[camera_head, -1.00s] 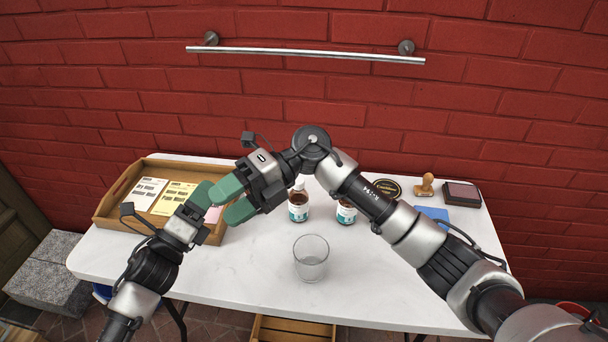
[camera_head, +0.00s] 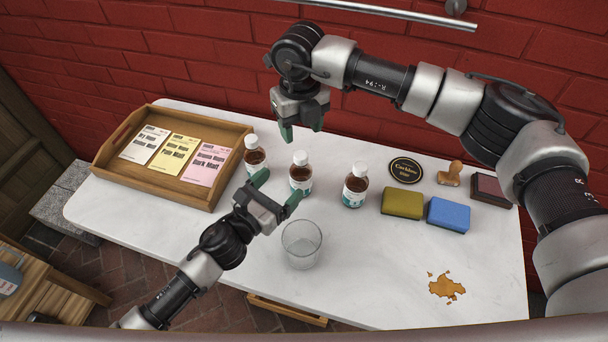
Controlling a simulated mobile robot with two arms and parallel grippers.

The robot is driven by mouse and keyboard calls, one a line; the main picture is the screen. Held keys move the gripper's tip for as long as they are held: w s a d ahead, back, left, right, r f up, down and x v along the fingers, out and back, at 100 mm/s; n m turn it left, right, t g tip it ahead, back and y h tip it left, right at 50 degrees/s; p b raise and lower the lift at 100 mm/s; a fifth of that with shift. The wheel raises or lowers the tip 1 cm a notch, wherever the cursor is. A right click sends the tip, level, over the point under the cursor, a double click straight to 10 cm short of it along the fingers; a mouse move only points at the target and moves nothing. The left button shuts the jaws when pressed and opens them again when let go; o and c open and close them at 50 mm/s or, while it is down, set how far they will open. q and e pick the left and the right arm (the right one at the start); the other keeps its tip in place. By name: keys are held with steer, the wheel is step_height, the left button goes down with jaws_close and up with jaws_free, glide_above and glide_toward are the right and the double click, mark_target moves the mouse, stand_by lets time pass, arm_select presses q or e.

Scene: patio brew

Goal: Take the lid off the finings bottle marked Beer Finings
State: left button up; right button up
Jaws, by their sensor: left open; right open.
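Three brown bottles with white caps stand upright on the white table: a left bottle (camera_head: 255,159), a middle bottle (camera_head: 300,182) and a right bottle (camera_head: 354,190). Their labels are too small to read, so I cannot tell which is marked Beer Finings. My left gripper (camera_head: 276,190) is open and empty, in front of the left and middle bottles. One fingertip overlaps the left bottle's base in the picture, the other the middle bottle's lower edge; contact is unclear. My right gripper (camera_head: 303,132) is open, pointing down above and behind the middle bottle, apart from its cap.
A clear glass (camera_head: 302,246) stands in front of the bottles. A wooden tray (camera_head: 218,142) with cards is at left. A yellow sponge (camera_head: 402,204), a blue sponge (camera_head: 448,215), a stamp (camera_head: 450,174) and an ink pad (camera_head: 490,188) are at right. A brown spill (camera_head: 446,286) lies front right.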

mark_target(294, 185)
arm_select(q)
step_height(294, 185, down, 6)
steer(key=shift+s+r, duration=0.15)
steer(key=shift+r, duration=0.1)
arm_select(e)
steer(key=shift+s, duration=0.1)
arm_select(q)
steer(key=x, duration=0.6)
steer(key=shift+r, duration=0.1)
steer(key=shift+x, duration=0.85)
